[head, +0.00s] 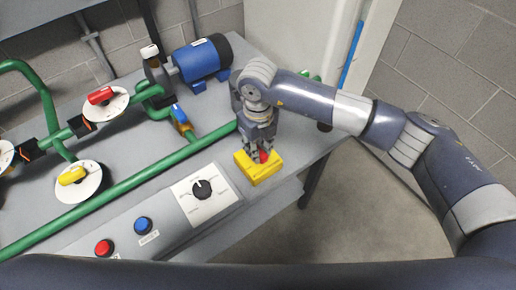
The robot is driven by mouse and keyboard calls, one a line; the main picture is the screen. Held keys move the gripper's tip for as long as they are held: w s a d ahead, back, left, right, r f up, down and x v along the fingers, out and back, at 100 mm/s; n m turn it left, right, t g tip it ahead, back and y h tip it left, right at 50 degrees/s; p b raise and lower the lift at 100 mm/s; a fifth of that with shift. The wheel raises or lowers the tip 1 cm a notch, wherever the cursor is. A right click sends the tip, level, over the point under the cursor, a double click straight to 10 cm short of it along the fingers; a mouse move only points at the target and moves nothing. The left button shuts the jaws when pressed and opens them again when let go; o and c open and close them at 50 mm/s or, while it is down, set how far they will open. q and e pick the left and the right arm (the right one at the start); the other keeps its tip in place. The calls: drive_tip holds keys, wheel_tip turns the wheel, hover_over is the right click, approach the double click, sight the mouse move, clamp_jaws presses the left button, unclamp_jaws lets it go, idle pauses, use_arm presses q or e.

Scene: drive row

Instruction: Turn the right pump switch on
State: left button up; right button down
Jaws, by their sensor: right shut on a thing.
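My right gripper (261,154) points down over a yellow box (262,176) at the right end of the bench's front panel. It is shut on the red knob (264,156) on top of that box; the fingers hide part of the knob. A black rotary switch (203,188) sits on a white plate (187,207) just left of the yellow box, with nothing touching it. The plate's small print is too small to read. A blue pump motor (203,61) stands at the back of the bench. My left gripper is not in view.
Left of the rotary switch are a blue button (143,225) and a red button (104,247). Green pipes (130,184) run across the bench, with a red valve handle (100,96) and a yellow one (72,175). Open floor (345,215) lies right of the bench.

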drive_tip(key=shift+m, duration=0.5)
drive_tip(key=c, duration=1.4)
unclamp_jaws()
wheel_tip(320, 180, up, 12)
